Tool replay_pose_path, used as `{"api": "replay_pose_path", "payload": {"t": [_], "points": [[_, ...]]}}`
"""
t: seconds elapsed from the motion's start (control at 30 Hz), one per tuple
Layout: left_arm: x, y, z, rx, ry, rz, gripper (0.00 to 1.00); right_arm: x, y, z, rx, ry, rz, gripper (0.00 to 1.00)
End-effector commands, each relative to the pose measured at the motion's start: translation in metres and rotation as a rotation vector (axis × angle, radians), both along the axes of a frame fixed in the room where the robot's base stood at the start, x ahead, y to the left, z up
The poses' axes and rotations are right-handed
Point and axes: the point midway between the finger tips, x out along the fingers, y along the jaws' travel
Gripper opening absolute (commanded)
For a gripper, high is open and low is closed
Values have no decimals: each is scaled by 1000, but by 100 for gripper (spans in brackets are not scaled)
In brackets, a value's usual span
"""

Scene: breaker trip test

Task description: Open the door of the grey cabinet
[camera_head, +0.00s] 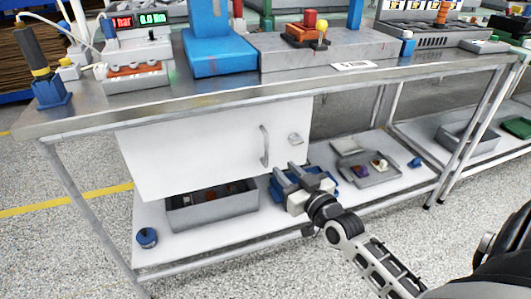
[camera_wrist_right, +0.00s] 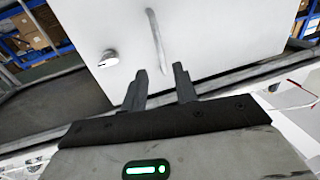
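The cabinet door (camera_head: 205,150) is a pale, near-white panel under the workbench and looks shut; the cabinet's inside is hidden. An upright bar handle (camera_head: 265,146) is near the door's right edge, with a small latch (camera_head: 296,138) to its right. My right gripper (camera_head: 283,173) is open and empty, just below the handle. In the right wrist view, the two fingers (camera_wrist_right: 160,78) are apart and point at the door, with the handle (camera_wrist_right: 155,38) above them and apart from them. The latch (camera_wrist_right: 108,59) is to the handle's left there. My left gripper is not in view.
The bench top (camera_head: 150,100) above the door carries blue and grey devices. The lower shelf (camera_head: 200,240) holds a grey bin (camera_head: 212,212), a blue bin partly behind my right gripper, and a grey tray (camera_head: 372,178). Speckled floor is open in front.

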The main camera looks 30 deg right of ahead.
Motion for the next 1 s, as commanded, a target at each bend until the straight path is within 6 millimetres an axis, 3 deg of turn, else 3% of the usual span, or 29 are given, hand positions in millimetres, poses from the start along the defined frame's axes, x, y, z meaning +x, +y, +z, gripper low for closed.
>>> {"api": "replay_pose_path", "payload": {"t": [0.1,0.4,0.6,0.9,1.0], "points": [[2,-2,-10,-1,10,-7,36,29,-1,-1,2,-4,-1,29],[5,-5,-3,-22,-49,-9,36,83,-3,-2,1,0,0,29],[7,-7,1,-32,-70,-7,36,98,-4,-1,1,1,0,29],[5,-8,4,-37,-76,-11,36,100,-4,-1,1,2,0,29],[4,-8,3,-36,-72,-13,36,100,-4,-1,0,2,0,4]]}}
